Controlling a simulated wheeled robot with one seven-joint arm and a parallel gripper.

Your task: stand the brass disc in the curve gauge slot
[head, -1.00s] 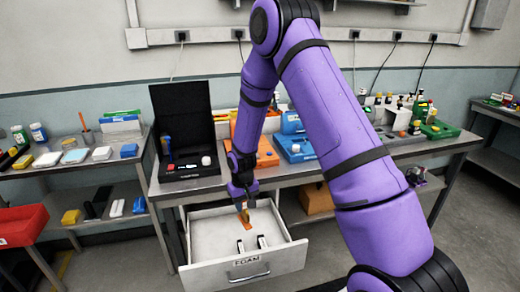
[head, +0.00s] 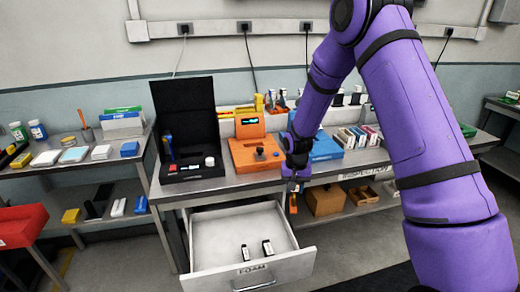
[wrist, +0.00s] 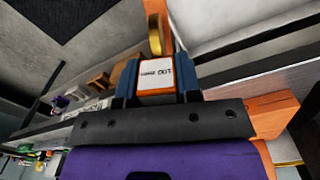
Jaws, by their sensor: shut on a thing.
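My gripper (wrist: 156,84) is shut on an orange block with a white label (wrist: 157,72); the label's print is too small to read surely. A brass rounded piece (wrist: 154,34), seen nearly edge-on, sticks out beyond the fingertips and looks joined to the block; I take it for the brass disc. In the head view my gripper (head: 292,187) holds the orange piece (head: 293,204) hanging down, right of the open drawer and in front of the bench. An orange instrument (head: 243,156) with a small display stands on the bench. No curve gauge slot can be made out.
The open drawer (head: 211,225) marked FOAM juts out, with two small black-and-white pieces (head: 267,247) inside. An open black case (head: 171,182) stands left of the orange instrument, a blue one (head: 326,150) right of it. A bin (head: 325,202) sits on the lower shelf.

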